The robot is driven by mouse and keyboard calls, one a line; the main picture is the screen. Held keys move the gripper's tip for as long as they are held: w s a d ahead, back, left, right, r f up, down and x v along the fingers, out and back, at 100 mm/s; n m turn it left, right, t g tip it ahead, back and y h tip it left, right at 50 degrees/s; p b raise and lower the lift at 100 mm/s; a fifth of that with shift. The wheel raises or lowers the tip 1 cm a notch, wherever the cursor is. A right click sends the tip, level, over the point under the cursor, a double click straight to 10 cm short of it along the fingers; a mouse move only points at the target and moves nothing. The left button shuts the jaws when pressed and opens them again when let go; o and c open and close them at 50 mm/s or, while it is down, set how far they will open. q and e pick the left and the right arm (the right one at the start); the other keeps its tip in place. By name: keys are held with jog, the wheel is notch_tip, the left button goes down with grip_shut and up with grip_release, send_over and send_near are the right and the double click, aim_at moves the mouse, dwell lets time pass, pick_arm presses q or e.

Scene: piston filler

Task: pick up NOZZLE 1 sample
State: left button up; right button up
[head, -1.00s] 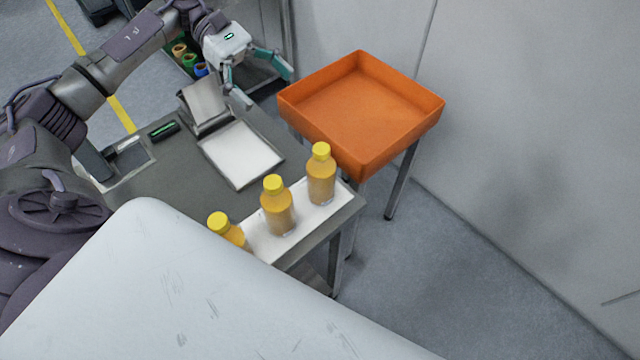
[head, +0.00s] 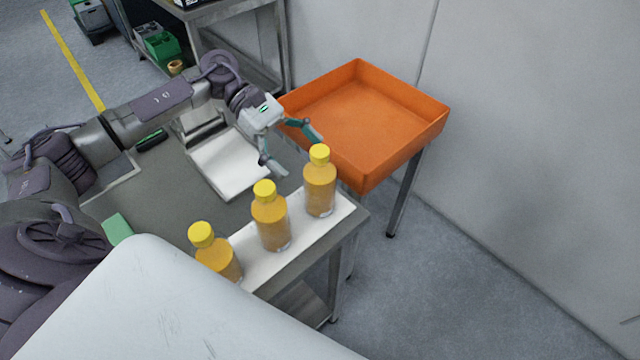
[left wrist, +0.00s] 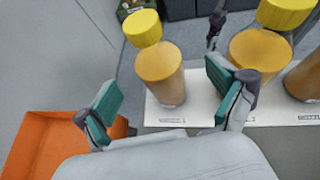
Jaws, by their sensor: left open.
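Three orange-juice-coloured bottles with yellow caps stand upright on a white strip (head: 246,242): a near-left one (head: 217,258), a middle one (head: 270,220) and a far-right one (head: 319,185) by the orange tray. Small labels show on the strip in the left wrist view, but I cannot read their numbers. My left gripper (head: 297,157) is open and empty, just behind the far-right bottle. In the left wrist view that bottle (left wrist: 162,75) appears between the spread fingers (left wrist: 163,95), ahead of them; the middle bottle (left wrist: 262,50) is to the right. My right gripper is not visible.
The orange tray (head: 433,115) on a stand is right of the grey table (head: 180,190), empty inside. A white-topped panel (head: 230,165) lies on the table beneath my left arm. A wall is at right; a shelf with green bins (head: 162,46) is behind.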

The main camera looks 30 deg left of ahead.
aim_at(320, 175)
pick_arm(q)
jog(key=p+x, duration=0.2)
jog(key=x, duration=0.2)
jog(key=shift+w+d+f+p, duration=0.1)
jog(key=shift+d+f+p, duration=0.1)
jog(key=shift+d+p, duration=0.1)
jog(key=shift+d+f, duration=0.3)
jog(key=shift+d, duration=0.05)
jog(key=shift+a, duration=0.1)
jog(key=c, duration=1.6)
